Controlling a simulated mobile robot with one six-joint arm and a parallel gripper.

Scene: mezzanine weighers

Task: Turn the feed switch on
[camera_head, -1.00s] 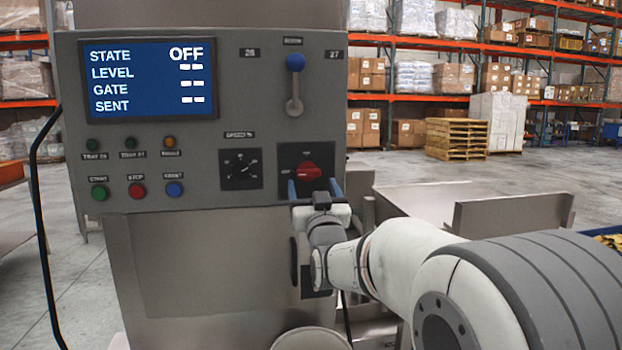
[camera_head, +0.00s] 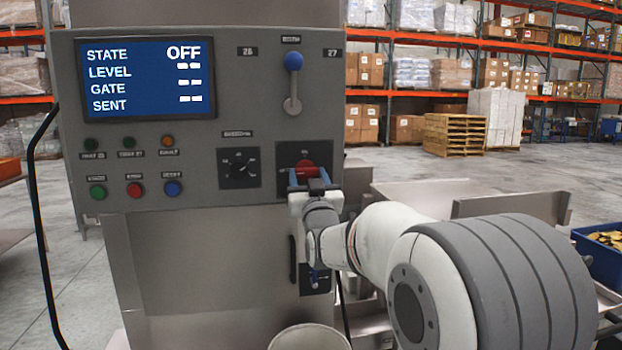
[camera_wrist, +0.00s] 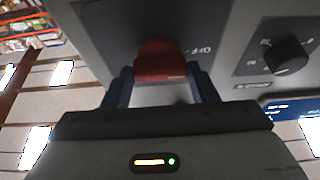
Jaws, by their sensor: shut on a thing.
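The red feed switch (camera_head: 304,165) is a rotary knob on a black plate (camera_head: 284,153) at the lower right of the grey control panel. My gripper (camera_head: 309,178) is at the switch, with its blue fingers on either side of the red knob. In the wrist view the red knob (camera_wrist: 160,62) sits between the two fingers (camera_wrist: 160,88), which are shut on it. An "OFF" mark is visible beside it on the plate. The screen (camera_head: 148,78) reads STATE OFF, with dashes for LEVEL, GATE and SENT. The gripper hides the knob's lower part in the head view.
A black dial (camera_head: 239,169) is just left of the switch, and a blue-knobbed lever (camera_head: 293,62) is above it. Several buttons and lamps are at the panel's lower left. A white bucket (camera_head: 310,338) stands below. A blue bin (camera_head: 600,250) is at the right.

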